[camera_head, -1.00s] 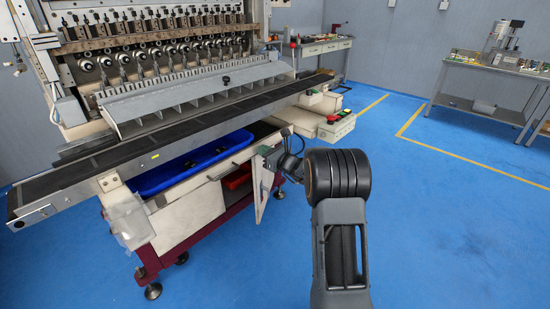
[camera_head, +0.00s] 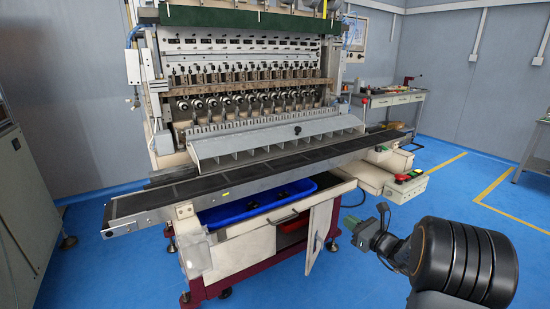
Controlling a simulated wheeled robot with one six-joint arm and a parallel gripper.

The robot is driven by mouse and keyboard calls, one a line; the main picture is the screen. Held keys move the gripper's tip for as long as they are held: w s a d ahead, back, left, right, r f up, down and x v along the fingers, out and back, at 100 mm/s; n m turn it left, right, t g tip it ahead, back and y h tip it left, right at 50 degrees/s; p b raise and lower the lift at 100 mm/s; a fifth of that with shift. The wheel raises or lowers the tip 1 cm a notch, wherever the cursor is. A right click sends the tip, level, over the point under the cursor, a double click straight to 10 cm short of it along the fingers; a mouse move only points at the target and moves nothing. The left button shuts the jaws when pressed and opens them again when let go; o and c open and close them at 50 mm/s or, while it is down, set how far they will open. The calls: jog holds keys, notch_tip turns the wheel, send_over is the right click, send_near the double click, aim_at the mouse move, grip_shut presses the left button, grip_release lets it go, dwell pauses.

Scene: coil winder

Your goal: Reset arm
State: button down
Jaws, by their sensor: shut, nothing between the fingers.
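My gripper (camera_head: 352,224) is at the lower right of the head view, at the end of my dark arm. It is small here, and it looks shut with nothing in it. It stands in front of the floor, to the right of the machine's open cabinet door (camera_head: 319,236), with a visible gap between them in the picture. The coil winder (camera_head: 255,240) fills the middle, with a long dark conveyor belt (camera_head: 150,200) across its front.
A blue tray (camera_head: 232,214) sits under the belt, and a red bin (camera_head: 291,225) shows inside the cabinet. A control box with buttons (camera_head: 405,190) juts out at the right. A grey cabinet (camera_head: 22,200) stands at the left edge. Blue floor is free at the right.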

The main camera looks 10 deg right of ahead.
jog(key=s+a+r+n+g+p, duration=1.2)
jog(key=s+a+r+n, duration=0.25)
jog(key=a+n, duration=0.25)
jog(key=s+d+r+n+h+p, duration=0.3)
jog(key=s+r+n+h+p, duration=0.5)
jog(key=n, duration=0.5)
jog(key=shift+s+p, duration=0.7)
jog(key=shift+s, duration=0.5)
jog(key=shift+d, duration=0.15)
